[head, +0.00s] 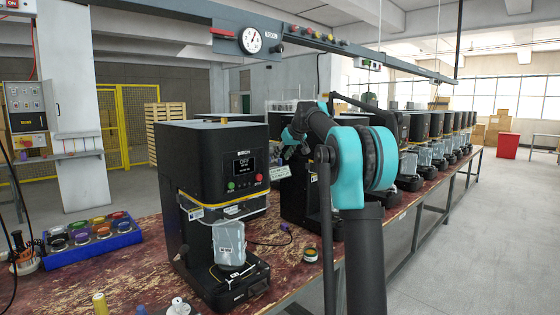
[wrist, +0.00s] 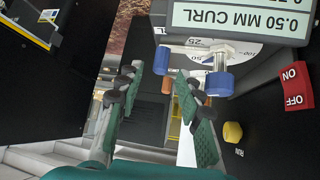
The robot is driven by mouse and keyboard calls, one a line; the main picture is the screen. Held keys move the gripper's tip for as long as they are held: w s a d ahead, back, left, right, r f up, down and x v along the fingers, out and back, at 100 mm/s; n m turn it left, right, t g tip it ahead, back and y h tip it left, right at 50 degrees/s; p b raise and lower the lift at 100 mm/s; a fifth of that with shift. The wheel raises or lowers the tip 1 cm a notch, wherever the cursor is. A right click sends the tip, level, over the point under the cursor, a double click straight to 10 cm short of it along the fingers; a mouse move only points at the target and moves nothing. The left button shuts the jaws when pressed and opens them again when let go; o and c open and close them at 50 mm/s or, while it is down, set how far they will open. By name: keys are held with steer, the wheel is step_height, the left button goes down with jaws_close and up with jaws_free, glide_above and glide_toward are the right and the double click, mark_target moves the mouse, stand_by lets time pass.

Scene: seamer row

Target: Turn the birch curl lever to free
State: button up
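In the head view my teal arm covers part of the machine row, and the lever cannot be made out.
A red ON/OFF switch (wrist: 295,86) and a yellow RUN knob (wrist: 232,132) sit right of the lever. A black seamer (head: 222,165) stands front left on the worn bench. A blue tray of coloured pots (head: 92,242) lies further left.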

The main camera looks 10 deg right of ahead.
mark_target(280, 159)
steer(key=shift+x, duration=1.6)
jaws_close()
